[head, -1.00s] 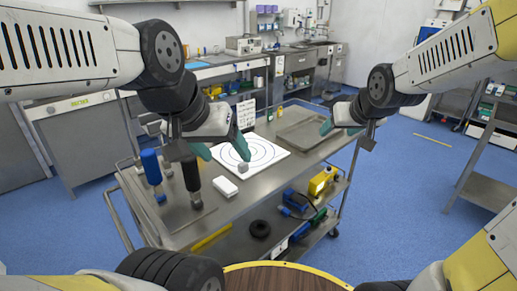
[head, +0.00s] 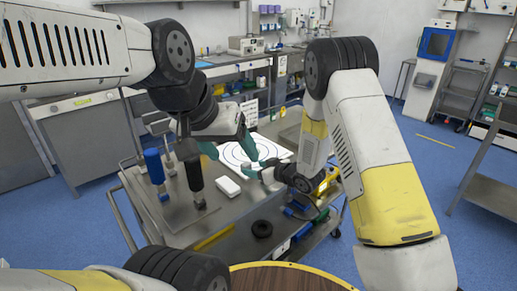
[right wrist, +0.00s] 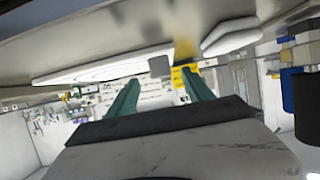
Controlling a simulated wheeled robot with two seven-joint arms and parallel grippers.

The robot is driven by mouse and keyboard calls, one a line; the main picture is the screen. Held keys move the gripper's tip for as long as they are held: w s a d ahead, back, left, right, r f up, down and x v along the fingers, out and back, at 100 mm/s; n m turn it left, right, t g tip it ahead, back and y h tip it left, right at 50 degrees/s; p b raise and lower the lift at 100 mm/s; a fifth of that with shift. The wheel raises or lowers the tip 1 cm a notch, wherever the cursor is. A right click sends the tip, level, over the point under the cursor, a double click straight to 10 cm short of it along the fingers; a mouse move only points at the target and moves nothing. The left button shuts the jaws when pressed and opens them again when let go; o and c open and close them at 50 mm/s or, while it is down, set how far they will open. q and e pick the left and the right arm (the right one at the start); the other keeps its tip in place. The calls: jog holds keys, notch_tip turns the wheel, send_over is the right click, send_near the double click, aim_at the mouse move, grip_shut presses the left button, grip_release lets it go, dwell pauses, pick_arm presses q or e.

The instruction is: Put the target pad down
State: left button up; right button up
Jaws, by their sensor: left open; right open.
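The target pad (head: 272,149), a white square with concentric dark rings, lies flat on the metal cart. In the right wrist view, which is upside down, it appears as a thin white shape (right wrist: 105,69) near the tabletop. My left gripper (head: 229,148) is open over the pad's left part, its green fingers apart and empty. My right gripper (head: 257,167) is open at the pad's front right, also seen in the right wrist view (right wrist: 160,88). A small grey cube (right wrist: 159,66) shows beyond and between its fingers. My arms hide part of the pad.
A white block (head: 228,187) lies in front of the pad. A blue-topped tool (head: 153,166) and a dark upright tool (head: 194,178) stand to the left. A metal tray (head: 291,134) is partly hidden behind my right arm. The lower shelf holds a black ring (head: 262,229).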

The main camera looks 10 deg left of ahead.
aim_at(248, 166)
jog(key=x, duration=0.6)
jog(key=shift+a+f, duration=0.1)
jog(key=shift+a, duration=0.05)
jog(key=shift+w, duration=0.1)
grip_shut()
